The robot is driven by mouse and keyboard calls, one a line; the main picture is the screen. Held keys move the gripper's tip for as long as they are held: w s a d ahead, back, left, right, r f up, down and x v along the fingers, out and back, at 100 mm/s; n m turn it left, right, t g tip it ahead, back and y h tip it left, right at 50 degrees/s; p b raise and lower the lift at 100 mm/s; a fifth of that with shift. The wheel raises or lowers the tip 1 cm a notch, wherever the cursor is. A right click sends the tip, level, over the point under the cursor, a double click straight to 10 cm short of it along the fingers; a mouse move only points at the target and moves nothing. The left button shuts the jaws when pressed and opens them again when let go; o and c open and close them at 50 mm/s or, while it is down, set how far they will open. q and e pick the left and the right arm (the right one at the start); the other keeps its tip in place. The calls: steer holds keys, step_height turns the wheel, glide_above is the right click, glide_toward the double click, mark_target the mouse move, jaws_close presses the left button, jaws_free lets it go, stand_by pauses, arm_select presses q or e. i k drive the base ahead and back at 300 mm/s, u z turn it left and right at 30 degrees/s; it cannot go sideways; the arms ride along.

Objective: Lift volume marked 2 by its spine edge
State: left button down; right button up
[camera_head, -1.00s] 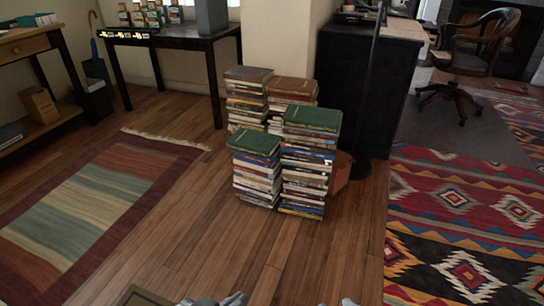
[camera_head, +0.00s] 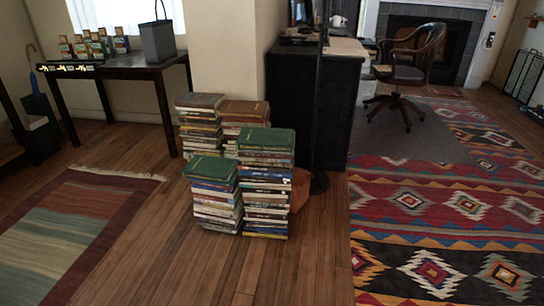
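Several stacks of books stand close together on the wooden floor in the middle of the view. The front left stack (camera_head: 217,203) is topped by a green book (camera_head: 210,168). The taller front right stack (camera_head: 265,196) is topped by another green book (camera_head: 267,140). Behind them stand a stack with a grey-brown top book (camera_head: 199,100) and a stack with a brown top book (camera_head: 246,108). I cannot make out a number 2 on any volume at this size. Neither of my grippers is in view.
A striped rug (camera_head: 62,235) lies to the left and a patterned rug (camera_head: 450,225) to the right. A dark cabinet (camera_head: 308,105) and a thin black pole (camera_head: 317,120) stand right behind the stacks. A dark table (camera_head: 125,70) is at the back left. Bare floor (camera_head: 180,265) lies in front.

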mark_target(280, 141)
steer(key=u, duration=1.35)
steer(key=i, duration=1.6)
steer(key=z, duration=0.75)
